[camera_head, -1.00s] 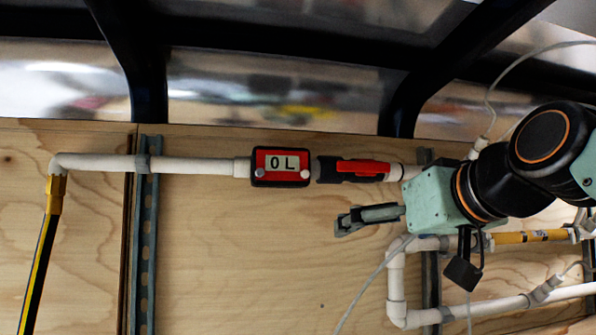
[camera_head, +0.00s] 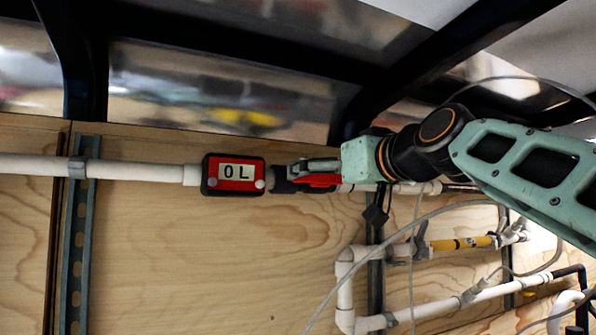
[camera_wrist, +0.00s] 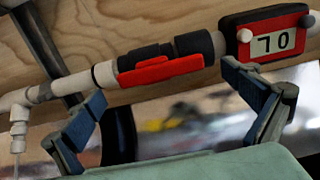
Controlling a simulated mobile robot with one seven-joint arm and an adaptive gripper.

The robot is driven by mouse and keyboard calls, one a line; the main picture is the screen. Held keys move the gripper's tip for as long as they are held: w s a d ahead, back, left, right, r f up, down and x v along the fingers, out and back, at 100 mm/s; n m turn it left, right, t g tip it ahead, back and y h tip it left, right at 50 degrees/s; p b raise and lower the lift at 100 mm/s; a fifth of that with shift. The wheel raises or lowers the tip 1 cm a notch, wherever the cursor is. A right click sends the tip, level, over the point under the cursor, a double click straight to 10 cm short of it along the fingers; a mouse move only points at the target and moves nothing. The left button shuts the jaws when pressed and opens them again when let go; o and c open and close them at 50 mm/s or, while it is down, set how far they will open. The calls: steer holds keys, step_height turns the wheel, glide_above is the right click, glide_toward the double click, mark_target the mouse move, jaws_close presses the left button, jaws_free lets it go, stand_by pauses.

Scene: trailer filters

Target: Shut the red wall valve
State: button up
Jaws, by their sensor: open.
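The red valve handle (camera_head: 318,181) lies along the white wall pipe, on a black valve body (camera_head: 284,186) just right of the meter. In the wrist view the handle (camera_wrist: 160,73) is seen more fully, lying flat along the black body (camera_wrist: 150,54). My gripper (camera_head: 294,167) is at the valve and partly covers the handle in the head view. In the wrist view my gripper (camera_wrist: 163,95) is open, one finger on each side of the handle along the pipe. I see no finger clearly touching the handle.
A red and black meter (camera_head: 234,175) reading "0 L" sits on the pipe left of the valve. Lower right are white pipes (camera_head: 345,290), a yellow-banded section (camera_head: 462,243) and loose grey cables. Dark frame bars (camera_head: 345,115) and a window lie above.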

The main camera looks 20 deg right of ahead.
mark_target(320, 177)
steer(key=shift+w+p, duration=0.45)
steer(key=shift+w, duration=1.4)
steer(key=shift+c, duration=0.3)
steer(key=c, duration=1.6)
steer(key=shift+a, duration=0.1)
